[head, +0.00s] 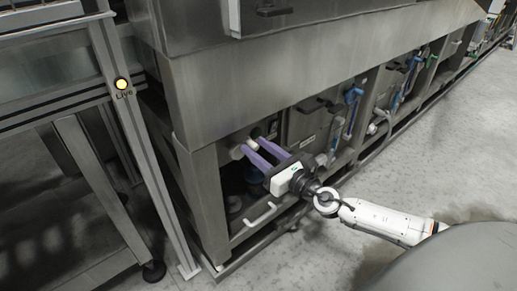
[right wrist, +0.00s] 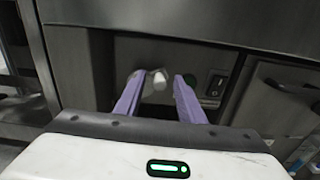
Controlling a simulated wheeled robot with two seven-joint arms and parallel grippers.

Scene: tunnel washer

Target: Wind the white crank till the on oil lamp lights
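The white crank (right wrist: 159,80) shows as a small white knob with a pale arm, on the dark recessed panel under the steel housing. In the head view the white crank (head: 237,153) is at the tips of my right gripper's fingers. My right gripper (head: 249,146) has long purple fingers, spread apart and pointing at the panel. A dark green round part (right wrist: 189,80), possibly a lamp, is partly behind the right finger and looks unlit. My left gripper is not in view.
A black rocker switch (right wrist: 215,88) sits right of the green part. A yellow lamp marked "Live" (head: 122,84) glows on the left frame post. A white handle (head: 262,213) lies below my gripper. Blue-handled valves (head: 352,96) stand further right. The floor at right is clear.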

